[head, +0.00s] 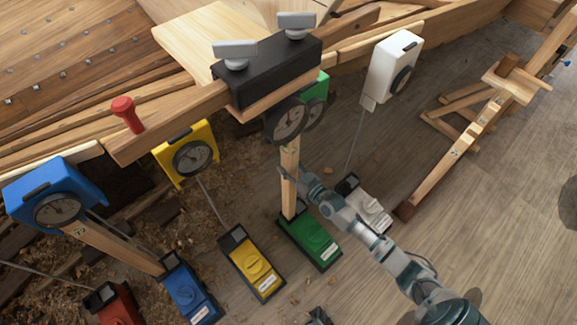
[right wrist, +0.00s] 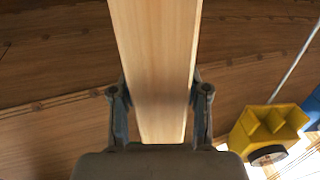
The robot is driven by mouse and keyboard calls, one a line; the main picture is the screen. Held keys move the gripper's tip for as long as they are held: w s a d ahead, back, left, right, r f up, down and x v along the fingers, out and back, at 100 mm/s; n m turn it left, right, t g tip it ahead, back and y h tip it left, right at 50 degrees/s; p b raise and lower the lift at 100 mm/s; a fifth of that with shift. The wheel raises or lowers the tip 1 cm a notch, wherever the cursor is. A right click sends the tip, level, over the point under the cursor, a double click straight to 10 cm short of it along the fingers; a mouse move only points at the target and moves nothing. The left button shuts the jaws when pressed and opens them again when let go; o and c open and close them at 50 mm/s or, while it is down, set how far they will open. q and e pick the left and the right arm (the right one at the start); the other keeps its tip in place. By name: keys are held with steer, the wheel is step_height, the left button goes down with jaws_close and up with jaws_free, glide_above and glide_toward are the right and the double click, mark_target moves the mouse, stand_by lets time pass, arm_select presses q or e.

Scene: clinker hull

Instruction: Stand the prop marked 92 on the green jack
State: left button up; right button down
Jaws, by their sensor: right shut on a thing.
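A pale wooden prop (head: 289,180) stands nearly upright in the head view. Its foot is at the dark socket end of the green jack (head: 318,242) and its top reaches the dark round dial below the green head (head: 316,98). The prop's mark is too small to read surely. My right gripper (head: 291,176) is shut on the prop at mid-height. In the right wrist view, the fingers (right wrist: 160,98) press on both sides of the prop (right wrist: 156,50). Whether the foot is fully seated is hard to tell. My left gripper is not clearly in view.
A yellow jack (head: 254,266), a white jack (head: 368,208) and a blue jack (head: 188,291) stand nearby. Another prop (head: 110,245) leans from the blue head to the blue jack. A black clamp (head: 267,70) sits above the green head.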

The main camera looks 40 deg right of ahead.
steer(key=shift+r, duration=0.15)
steer(key=c, duration=0.5)
jaws_free()
steer(key=shift+f, duration=0.2)
steer(key=shift+s, duration=0.4)
steer(key=s, duration=0.7)
steer(key=s+d, duration=0.1)
steer(key=s, duration=0.3)
steer(key=shift+d+r, duration=0.1)
steer(key=shift+r, duration=0.05)
steer(key=shift+s, duration=0.15)
